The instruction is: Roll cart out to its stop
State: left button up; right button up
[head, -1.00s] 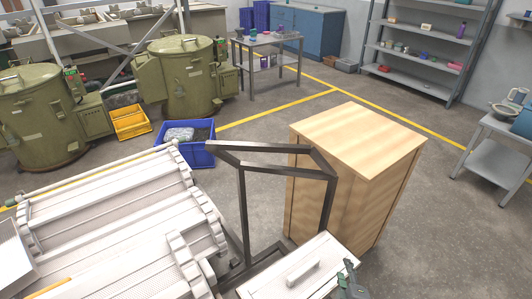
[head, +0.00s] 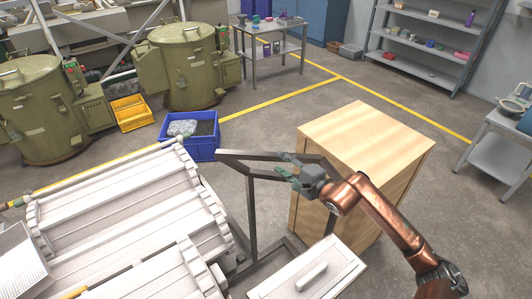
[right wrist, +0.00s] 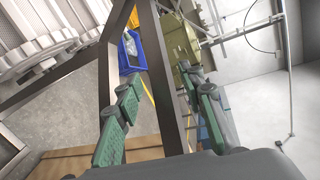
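The cart is a dark metal frame with a raised handle (head: 252,205), standing beside the white barrels. My right gripper (head: 286,165) is at the upper part of the handle, its fingers pointing left. In the right wrist view my right gripper (right wrist: 165,110) has its fingers well apart. A dark handle bar (right wrist: 166,75) runs through the gap between them, and another bar (right wrist: 110,75) runs to the left. I cannot tell whether a finger touches the bar. The cart's wheels and its stop are not visible. My left gripper is not in view.
White barrels (head: 130,210) fill the lower left. A white lidded box (head: 308,272) is at the bottom. A wooden cabinet (head: 365,140) stands right behind the handle. A blue bin (head: 190,148) and green tanks (head: 185,65) lie beyond.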

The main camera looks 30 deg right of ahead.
aim_at(271, 159)
jog(key=x, duration=0.5)
jog(key=b+x, duration=0.1)
jog(key=x, duration=0.1)
jog(key=shift+w+a+f, duration=0.15)
jog(key=shift+w+a, duration=0.2)
jog(key=shift+a, duration=0.05)
jog(key=shift+c, duration=0.6)
grip_shut()
jog(key=shift+d, duration=0.1)
